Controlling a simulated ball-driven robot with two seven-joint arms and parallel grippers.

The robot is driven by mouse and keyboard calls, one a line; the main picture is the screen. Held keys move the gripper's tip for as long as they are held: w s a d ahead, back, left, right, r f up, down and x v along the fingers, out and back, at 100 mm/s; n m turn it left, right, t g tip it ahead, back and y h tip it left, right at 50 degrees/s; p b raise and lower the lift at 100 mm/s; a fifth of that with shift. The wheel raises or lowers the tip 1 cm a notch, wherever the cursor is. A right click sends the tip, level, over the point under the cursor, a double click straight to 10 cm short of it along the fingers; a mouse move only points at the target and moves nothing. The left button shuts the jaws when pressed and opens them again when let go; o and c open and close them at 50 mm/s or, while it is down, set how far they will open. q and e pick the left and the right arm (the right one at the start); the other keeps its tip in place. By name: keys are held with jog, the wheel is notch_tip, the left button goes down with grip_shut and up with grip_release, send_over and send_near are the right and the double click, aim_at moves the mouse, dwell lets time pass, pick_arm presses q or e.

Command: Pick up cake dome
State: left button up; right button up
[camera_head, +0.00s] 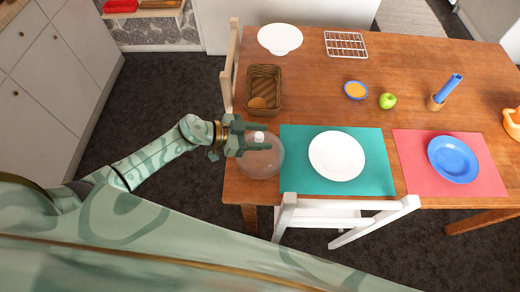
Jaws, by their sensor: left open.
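The cake dome (262,163) is a clear, see-through dome with a pale knob (259,137) on top. It stands at the table's left front corner, just left of the teal placemat. My left gripper (257,141) is at the top of the dome, with its fingers open on either side of the knob. Whether the fingers touch the knob cannot be told. The gripper hides part of the dome's upper side. My right gripper is not in view.
A white plate (336,156) lies on the teal placemat (300,182). A white chair (340,212) is at the front edge. A green apple (387,100) and blue plate (453,159) are further right. The table's middle is mostly clear.

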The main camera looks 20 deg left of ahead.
pick_arm(q)
jog(key=shift+x, duration=0.8)
grip_shut()
